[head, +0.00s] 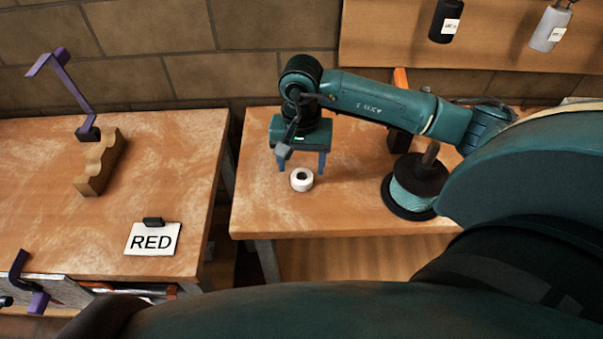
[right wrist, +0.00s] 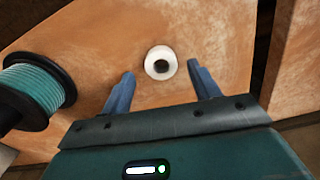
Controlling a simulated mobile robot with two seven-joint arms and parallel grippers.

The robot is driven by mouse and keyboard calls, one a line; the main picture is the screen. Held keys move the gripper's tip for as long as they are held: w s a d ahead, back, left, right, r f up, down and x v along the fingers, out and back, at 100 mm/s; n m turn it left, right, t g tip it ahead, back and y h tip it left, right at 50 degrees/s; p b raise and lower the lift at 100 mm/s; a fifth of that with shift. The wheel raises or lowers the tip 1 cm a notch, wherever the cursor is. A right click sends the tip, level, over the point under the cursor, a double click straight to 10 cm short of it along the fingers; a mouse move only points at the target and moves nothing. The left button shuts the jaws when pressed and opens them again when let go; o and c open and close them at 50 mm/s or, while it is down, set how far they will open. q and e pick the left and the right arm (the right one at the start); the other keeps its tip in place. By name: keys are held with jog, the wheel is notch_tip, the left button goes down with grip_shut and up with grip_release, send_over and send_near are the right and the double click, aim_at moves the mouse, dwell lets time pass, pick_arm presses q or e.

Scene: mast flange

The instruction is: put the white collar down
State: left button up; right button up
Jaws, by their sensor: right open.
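The white collar (head: 302,179) is a short white ring with a dark hole. It sits on the right-hand wooden table (head: 350,215), near that table's left side. It also shows in the right wrist view (right wrist: 160,63), just beyond the fingertips and between their lines. My right gripper (head: 301,168) is open, with its blue-grey fingers pointing down just above and behind the collar. In the right wrist view its two fingers (right wrist: 162,70) stand wide apart, with nothing held between them. My left gripper does not show.
A spool of teal cord (head: 415,186) stands right of the collar. The left table (head: 180,150) lies across a gap and carries a RED sign (head: 152,239), a wavy wooden block (head: 100,163) and a purple bracket (head: 68,80). Bottles (head: 446,20) hang on the back board.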

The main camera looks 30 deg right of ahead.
pick_arm(q)
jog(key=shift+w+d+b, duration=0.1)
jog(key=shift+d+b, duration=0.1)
jog(key=shift+b, duration=0.2)
pick_arm(e)
notch_tip(320, 180, up, 8)
jog(key=shift+f, duration=0.15)
